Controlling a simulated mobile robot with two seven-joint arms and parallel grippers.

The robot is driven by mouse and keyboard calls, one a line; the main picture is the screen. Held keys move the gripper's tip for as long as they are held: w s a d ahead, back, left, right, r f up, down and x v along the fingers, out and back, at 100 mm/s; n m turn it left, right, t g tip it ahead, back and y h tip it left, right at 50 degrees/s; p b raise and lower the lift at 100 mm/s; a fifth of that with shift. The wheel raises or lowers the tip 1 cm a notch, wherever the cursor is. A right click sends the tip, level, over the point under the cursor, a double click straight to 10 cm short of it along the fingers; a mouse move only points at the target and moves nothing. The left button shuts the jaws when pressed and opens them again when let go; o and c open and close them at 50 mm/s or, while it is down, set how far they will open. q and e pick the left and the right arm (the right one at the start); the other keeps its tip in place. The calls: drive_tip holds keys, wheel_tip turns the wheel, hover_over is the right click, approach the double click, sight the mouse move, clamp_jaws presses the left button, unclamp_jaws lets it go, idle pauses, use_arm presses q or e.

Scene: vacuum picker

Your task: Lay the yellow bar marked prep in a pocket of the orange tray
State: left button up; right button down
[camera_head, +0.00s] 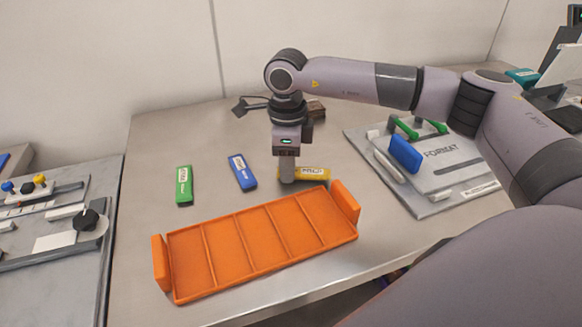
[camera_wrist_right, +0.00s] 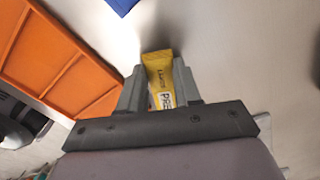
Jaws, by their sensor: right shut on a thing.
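The yellow bar (camera_head: 312,173), with partly hidden lettering, is just behind the orange tray (camera_head: 172,272). My right gripper (camera_head: 287,178) points down and is shut on the bar. In the right wrist view, the yellow bar (camera_wrist_right: 158,72) sits between the two fingers of my right gripper (camera_wrist_right: 160,88). I cannot tell whether the bar touches the table. The orange tray has several empty pockets and raised end walls; part of it also shows in the right wrist view (camera_wrist_right: 55,50). My left gripper is not in view.
A green bar (camera_head: 184,186) and a blue bar (camera_head: 242,172) lie on the table left of my right gripper. A grey fixture with green and blue handles (camera_head: 440,160) stands at right. Another fixture board (camera_head: 60,240) is at left. The table's front edge runs near the tray.

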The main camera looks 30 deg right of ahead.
wheel_tip(320, 180, up, 19)
drive_tip(key=p, duration=0.1)
drive_tip(key=s+a+f+n+p, duration=0.3)
drive_tip(key=f+n+p, duration=0.1)
drive_tip(key=n, duration=0.8)
drive_tip(key=s+a+f+n+p, duration=0.4)
drive_tip(key=f+n, duration=0.2)
drive_tip(key=n, duration=0.7)
drive_tip(key=shift+s+f+p, duration=0.15)
drive_tip(key=shift+f+p, duration=0.2)
drive_tip(key=shift+f, duration=0.05)
drive_tip(key=shift+d+r, duration=0.1)
drive_tip(key=shift+d, duration=0.05)
